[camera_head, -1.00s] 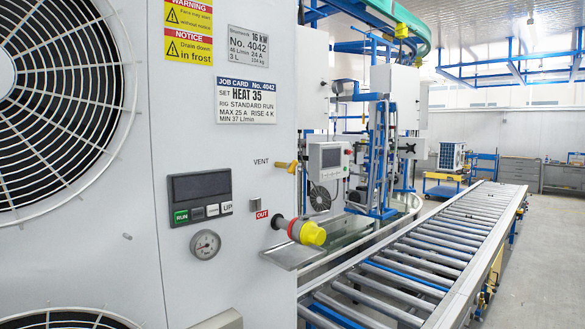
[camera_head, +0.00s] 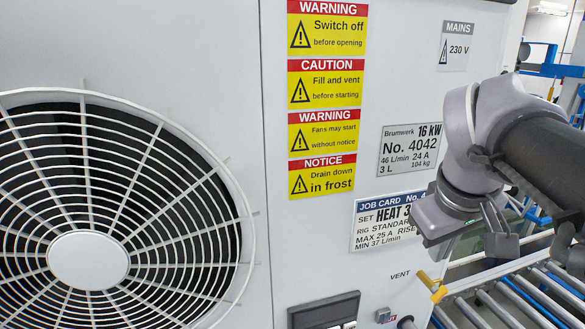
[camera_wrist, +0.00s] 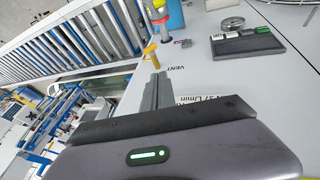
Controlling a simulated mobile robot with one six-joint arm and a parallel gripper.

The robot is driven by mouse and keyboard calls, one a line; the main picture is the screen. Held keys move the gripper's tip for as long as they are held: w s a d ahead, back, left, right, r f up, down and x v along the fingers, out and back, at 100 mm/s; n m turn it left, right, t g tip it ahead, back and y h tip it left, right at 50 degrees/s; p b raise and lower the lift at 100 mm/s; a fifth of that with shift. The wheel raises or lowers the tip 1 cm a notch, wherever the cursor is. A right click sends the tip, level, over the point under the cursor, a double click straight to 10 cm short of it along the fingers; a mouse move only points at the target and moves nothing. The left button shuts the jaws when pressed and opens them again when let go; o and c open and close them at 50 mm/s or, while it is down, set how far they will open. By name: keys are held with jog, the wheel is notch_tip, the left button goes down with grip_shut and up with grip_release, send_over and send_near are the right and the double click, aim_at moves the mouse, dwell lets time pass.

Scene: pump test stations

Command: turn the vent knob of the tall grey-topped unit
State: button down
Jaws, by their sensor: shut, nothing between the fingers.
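The vent knob (camera_head: 432,286) is a small yellow lever on the light panel of the unit (camera_head: 300,230), at the right of the "VENT" label. It also shows in the wrist view as a yellow lever (camera_wrist: 151,52), just beyond my fingertips. My gripper (camera_head: 499,240) is at the right in the head view, above and right of the knob. In the wrist view my gripper (camera_wrist: 157,82) is shut and empty. It seems apart from the knob; the exact gap is hard to tell. The unit's top is out of view.
A large fan grille (camera_head: 90,260) fills the left. A roller conveyor (camera_head: 510,300) runs at lower right. A yellow and red fitting (camera_wrist: 166,18) stands out beyond the knob in the wrist view, near a dark display (camera_wrist: 250,47) and gauge (camera_wrist: 232,23).

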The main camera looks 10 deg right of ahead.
send_near(437, 289)
notch_tip(437, 289, down, 4)
jog(key=w, duration=0.1)
jog(key=shift+w+d+f, duration=0.4)
jog(key=shift+d+f, duration=0.25)
jog(key=shift+d, duration=0.15)
jog(key=shift+s, duration=0.1)
